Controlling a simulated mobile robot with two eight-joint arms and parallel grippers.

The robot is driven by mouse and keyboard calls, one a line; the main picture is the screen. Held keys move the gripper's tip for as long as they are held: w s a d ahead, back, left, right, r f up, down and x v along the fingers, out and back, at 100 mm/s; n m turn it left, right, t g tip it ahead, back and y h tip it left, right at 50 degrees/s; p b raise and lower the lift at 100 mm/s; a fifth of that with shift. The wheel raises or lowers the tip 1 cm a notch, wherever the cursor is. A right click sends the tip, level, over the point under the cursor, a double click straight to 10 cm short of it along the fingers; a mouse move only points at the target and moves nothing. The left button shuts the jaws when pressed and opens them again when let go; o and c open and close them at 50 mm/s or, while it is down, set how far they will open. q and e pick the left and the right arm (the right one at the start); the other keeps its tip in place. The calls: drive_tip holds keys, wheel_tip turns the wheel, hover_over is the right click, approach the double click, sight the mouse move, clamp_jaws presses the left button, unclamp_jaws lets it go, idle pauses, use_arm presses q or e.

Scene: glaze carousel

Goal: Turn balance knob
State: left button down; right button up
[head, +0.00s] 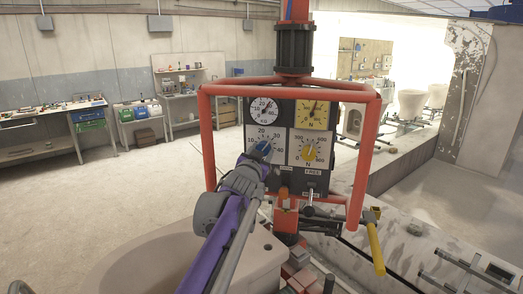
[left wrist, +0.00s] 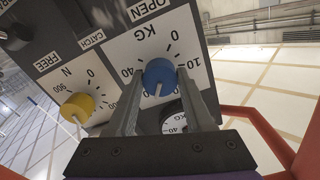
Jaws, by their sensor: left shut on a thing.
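A control panel (head: 284,128) hangs inside an orange-red tube frame. Its lower left dial carries a blue knob (head: 265,147), marked KG in the left wrist view, where the blue knob (left wrist: 160,77) shows upside down with a pale pointer line. My left gripper (head: 259,154) reaches it from the lower left and partly covers it in the head view. In the left wrist view its two fingers (left wrist: 160,84) stand on either side of the blue knob and are shut on it. A yellow knob (head: 309,152) on the dial marked N is beside it, untouched. My right gripper is not in view.
The orange-red tube frame (head: 208,140) surrounds the panel closely. Two gauges, one white (head: 264,110) and one yellow (head: 313,113), sit above the knobs. Small levers (head: 310,197) stick out below, and a yellow handle (head: 376,247) hangs at lower right. Workbenches stand far back left.

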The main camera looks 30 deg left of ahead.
use_arm(q)
drive_tip(key=shift+m, duration=0.8)
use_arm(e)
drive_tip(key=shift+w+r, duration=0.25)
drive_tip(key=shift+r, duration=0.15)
use_arm(q)
drive_tip(key=shift+c, duration=1.4)
unclamp_jaws()
drive_tip(key=b+v, duration=0.1)
drive_tip(key=v, duration=1)
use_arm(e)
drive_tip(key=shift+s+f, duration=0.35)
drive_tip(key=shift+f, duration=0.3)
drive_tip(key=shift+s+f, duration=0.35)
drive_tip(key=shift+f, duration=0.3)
use_arm(q)
drive_tip(key=shift+w, duration=0.1)
